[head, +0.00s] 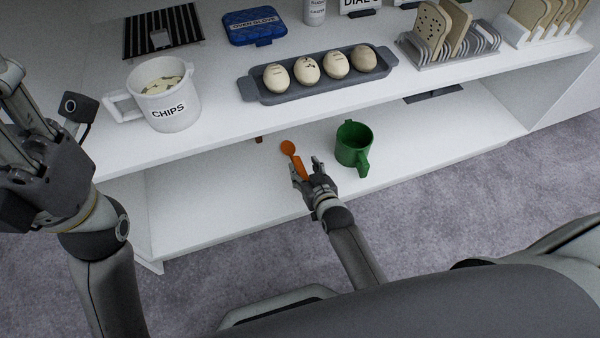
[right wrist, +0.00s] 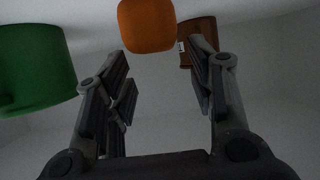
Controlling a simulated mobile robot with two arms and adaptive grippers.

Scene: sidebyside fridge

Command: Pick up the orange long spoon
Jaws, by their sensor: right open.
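The orange long spoon (head: 289,148) is on the lower white shelf in the head view. Its round end points away from me and its handle runs back to my right gripper (head: 306,168). My right gripper is open, with its fingers at the handle. In the right wrist view, a rounded orange part of the spoon (right wrist: 147,26) shows at the top, in line with the gap between the open fingers (right wrist: 165,85). I cannot tell whether the fingers touch it. My left gripper (head: 22,100) is at the far left, partly cut off, with no object visible in it.
A green mug (head: 353,146) stands close right of the right gripper. A brown object (right wrist: 198,40) lies beyond the spoon, mostly hidden in the head view. The upper shelf overhangs, holding a chips mug (head: 165,98) and an egg tray (head: 300,97). The lower shelf's left is clear.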

